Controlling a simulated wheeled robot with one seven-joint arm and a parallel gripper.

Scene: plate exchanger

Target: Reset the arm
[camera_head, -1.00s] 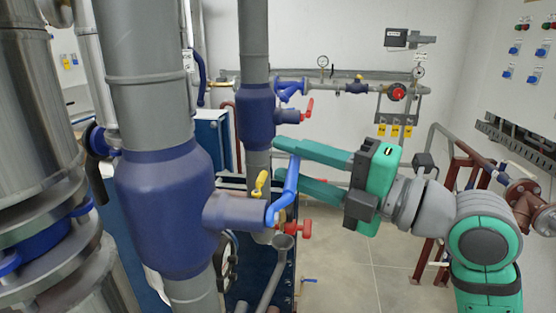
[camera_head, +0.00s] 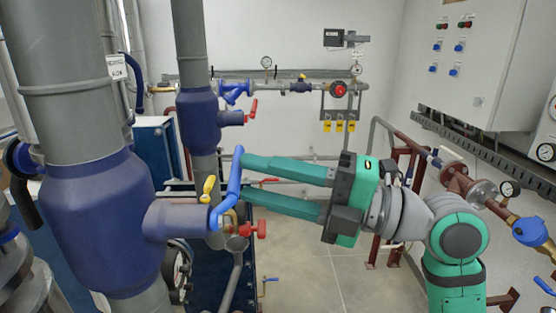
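My gripper (camera_head: 243,175) reaches in from the right in the head view, with its two long green fingers pointing left. The fingers are parted, with a clear gap between them. Their tips are close to the blue lever handle (camera_head: 228,192) on the valve of the large blue pipe body. The upper fingertip appears right beside the handle's top end. I cannot tell whether they touch. No object shows between the fingers.
The large blue pipe body (camera_head: 100,225) stands at the left. A second blue pipe section (camera_head: 198,122) stands behind it. A red valve handle (camera_head: 252,230) is below the fingers. A control cabinet (camera_head: 474,60) and pipework (camera_head: 457,180) are at the right. Floor (camera_head: 345,250) is open below my arm.

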